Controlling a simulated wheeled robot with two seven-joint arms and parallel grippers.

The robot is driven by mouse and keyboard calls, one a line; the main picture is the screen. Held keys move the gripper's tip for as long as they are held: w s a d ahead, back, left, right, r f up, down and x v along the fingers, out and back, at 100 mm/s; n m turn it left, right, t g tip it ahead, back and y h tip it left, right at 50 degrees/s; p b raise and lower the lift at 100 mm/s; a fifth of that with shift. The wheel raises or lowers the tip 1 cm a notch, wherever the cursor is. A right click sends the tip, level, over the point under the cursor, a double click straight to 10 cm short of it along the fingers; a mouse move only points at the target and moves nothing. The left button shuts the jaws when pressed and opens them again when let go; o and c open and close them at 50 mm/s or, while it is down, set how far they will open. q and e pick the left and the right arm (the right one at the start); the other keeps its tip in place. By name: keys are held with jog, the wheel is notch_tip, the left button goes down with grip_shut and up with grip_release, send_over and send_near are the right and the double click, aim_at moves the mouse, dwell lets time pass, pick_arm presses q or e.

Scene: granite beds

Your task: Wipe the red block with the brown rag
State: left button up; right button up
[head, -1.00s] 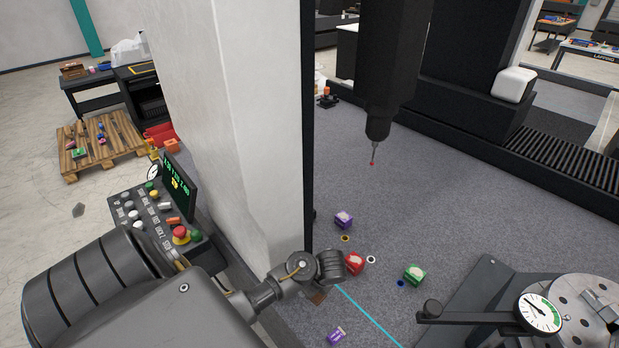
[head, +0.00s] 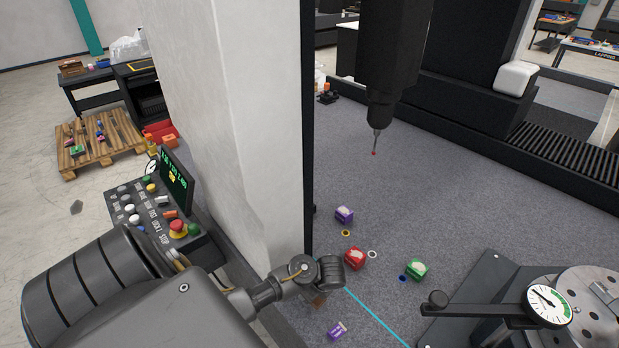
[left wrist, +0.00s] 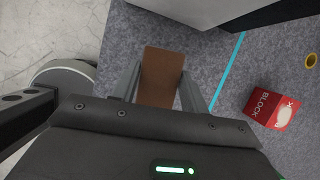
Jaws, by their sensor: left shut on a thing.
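The red block (head: 354,258) sits on the grey granite surface in the head view, just right of my left wrist, with a pale patch on top. In the left wrist view the red block (left wrist: 270,107) lies right of my fingers, clear of them, with "BLOCK" lettering and a white patch. My left gripper (left wrist: 163,85) is shut on the brown rag (left wrist: 162,72), a flat rectangular piece between the fingers. In the head view only a small bit of the rag (head: 317,300) shows below my wrist. My right gripper is not in view.
A purple block (head: 344,215), a green block (head: 416,270) and another purple block (head: 337,331) stand around the red one. Small rings lie between them. A pale column (head: 235,130) rises beside my left arm. A dial gauge (head: 549,305) stands right. A black probe (head: 378,110) hangs above.

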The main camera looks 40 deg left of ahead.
pick_arm(q)
jog(key=shift+f+b, duration=1.2)
jog(key=shift+f, duration=0.95)
jog(key=o, duration=1)
jog(key=shift+r, duration=0.1)
jog(key=shift+c, duration=0.2)
jog(key=shift+r+p, duration=0.15)
jog(key=shift+p, duration=0.2)
jog(key=c, duration=1.1)
jog(key=shift+p, duration=0.35)
jog(key=shift+c, duration=0.2)
